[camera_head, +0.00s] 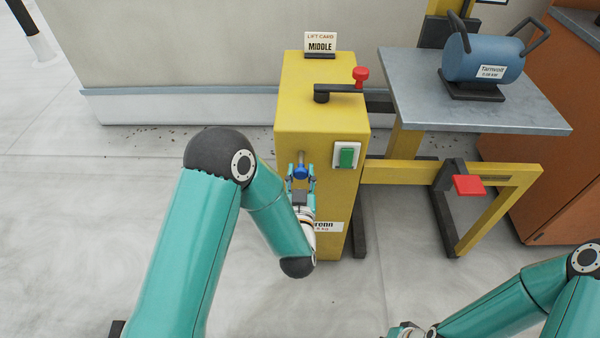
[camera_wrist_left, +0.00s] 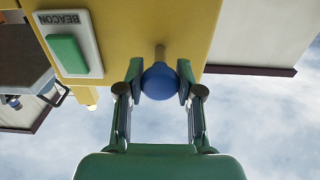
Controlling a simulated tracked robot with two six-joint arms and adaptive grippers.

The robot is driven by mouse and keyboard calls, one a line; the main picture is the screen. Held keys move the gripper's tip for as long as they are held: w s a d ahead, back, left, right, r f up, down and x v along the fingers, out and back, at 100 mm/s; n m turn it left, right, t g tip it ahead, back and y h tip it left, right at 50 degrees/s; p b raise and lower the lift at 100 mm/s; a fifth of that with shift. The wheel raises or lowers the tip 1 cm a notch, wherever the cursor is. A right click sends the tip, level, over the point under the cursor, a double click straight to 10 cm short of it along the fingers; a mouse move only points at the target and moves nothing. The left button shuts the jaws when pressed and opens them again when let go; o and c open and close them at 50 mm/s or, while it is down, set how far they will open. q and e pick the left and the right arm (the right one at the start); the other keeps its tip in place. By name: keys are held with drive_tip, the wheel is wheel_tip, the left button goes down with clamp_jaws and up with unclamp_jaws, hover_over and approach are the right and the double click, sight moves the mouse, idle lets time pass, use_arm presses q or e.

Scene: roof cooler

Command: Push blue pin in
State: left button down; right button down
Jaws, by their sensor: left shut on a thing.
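The blue pin (camera_head: 301,172) has a round blue knob on a thin metal shaft. It sticks out of the front of the yellow box (camera_head: 345,205), and part of the shaft shows between knob and box. My left gripper (camera_head: 301,178) is at the front of the box, shut on the blue knob. In the left wrist view the knob (camera_wrist_left: 160,81) sits between the two fingertips, with the shaft running into the yellow face. My right arm shows at the lower right, but its gripper's fingertips are not visible.
A green button (camera_head: 347,156) on a white plate is right of the pin. A red-knobbed crank (camera_head: 338,88) and a MIDDLE card (camera_head: 320,43) are on top of the box. A grey platform (camera_head: 425,95) with a blue motor (camera_head: 480,55) and a red pedal (camera_head: 468,185) are at the right.

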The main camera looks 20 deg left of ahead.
sight(301, 164)
use_arm(q)
drive_tip(key=b+x, duration=0.1)
drive_tip(key=x, duration=0.2)
drive_tip(key=shift+w+a+f+b, duration=0.1)
drive_tip(key=shift+b, duration=0.2)
drive_tip(key=shift+w+r, duration=0.25)
drive_tip(key=shift+w, duration=0.05)
drive_tip(key=c, duration=0.7)
unclamp_jaws()
drive_tip(key=shift+f, duration=0.1)
drive_tip(key=shift+c, duration=0.2)
drive_tip(key=v, duration=1)
drive_tip(key=shift+s, duration=0.25)
drive_tip(key=shift+s+d, duration=0.25)
drive_tip(key=shift+s, duration=0.45)
